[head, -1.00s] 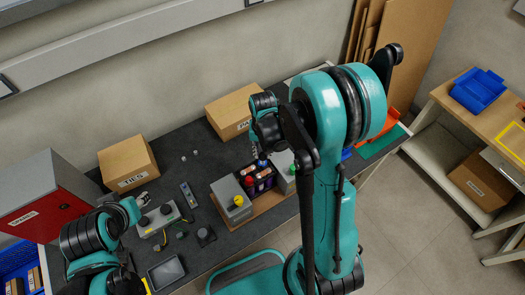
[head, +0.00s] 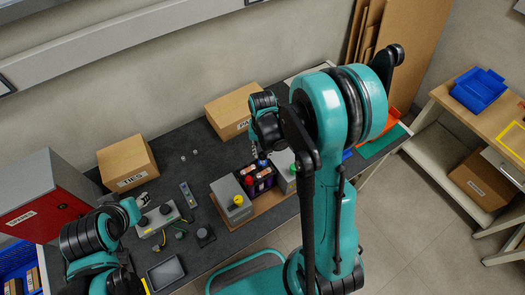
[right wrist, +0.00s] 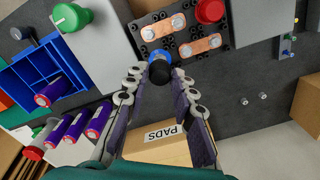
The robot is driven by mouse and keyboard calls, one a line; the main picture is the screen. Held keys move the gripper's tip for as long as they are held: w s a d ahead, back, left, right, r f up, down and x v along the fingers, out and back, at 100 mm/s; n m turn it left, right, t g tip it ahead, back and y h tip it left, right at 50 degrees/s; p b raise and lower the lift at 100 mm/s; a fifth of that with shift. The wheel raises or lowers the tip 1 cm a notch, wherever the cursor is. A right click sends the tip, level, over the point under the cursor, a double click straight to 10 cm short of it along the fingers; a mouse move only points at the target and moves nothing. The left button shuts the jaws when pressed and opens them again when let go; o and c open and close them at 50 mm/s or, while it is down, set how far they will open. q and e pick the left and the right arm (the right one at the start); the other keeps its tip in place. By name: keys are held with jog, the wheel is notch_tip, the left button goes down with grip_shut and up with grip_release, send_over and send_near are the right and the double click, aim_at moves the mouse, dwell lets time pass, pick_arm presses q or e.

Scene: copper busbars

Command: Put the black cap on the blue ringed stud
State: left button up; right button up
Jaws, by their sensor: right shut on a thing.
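My right gripper (right wrist: 157,88) is shut on a small round black cap (right wrist: 159,72), held between its fingertips in the right wrist view. A blue ring (right wrist: 160,54) on the stud shows just beyond the cap, at the edge of the dark terminal block (right wrist: 181,62). The cap overlaps the ring in this view, and the stud is hidden. I cannot tell whether they touch. In the head view, the blue ring (head: 262,163) is below my right gripper, whose fingertips are mostly hidden. My left gripper (head: 143,198) is by a grey box with black knobs (head: 159,218); its jaws are unclear.
Two copper busbars (right wrist: 200,45) lie on the block beside a red knob (right wrist: 209,10). A green knob (right wrist: 70,17) and a blue bin (right wrist: 35,72) holding a purple cylinder are left. A PADS carton (head: 234,112) stands behind. A yellow knob (head: 238,200) tops the front grey block.

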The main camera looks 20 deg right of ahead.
aim_at(263, 154)
jog(key=shift+f+b, duration=1.5)
jog(key=shift+f, duration=0.05)
jog(key=shift+f, duration=0.1)
jog(key=shift+f+b, duration=0.15)
jog(key=shift+b, duration=0.2)
jog(key=o, duration=1)
jog(key=shift+r+p, duration=2.15)
jog(key=shift+r, duration=1)
jog(key=shift+f, duration=0.1)
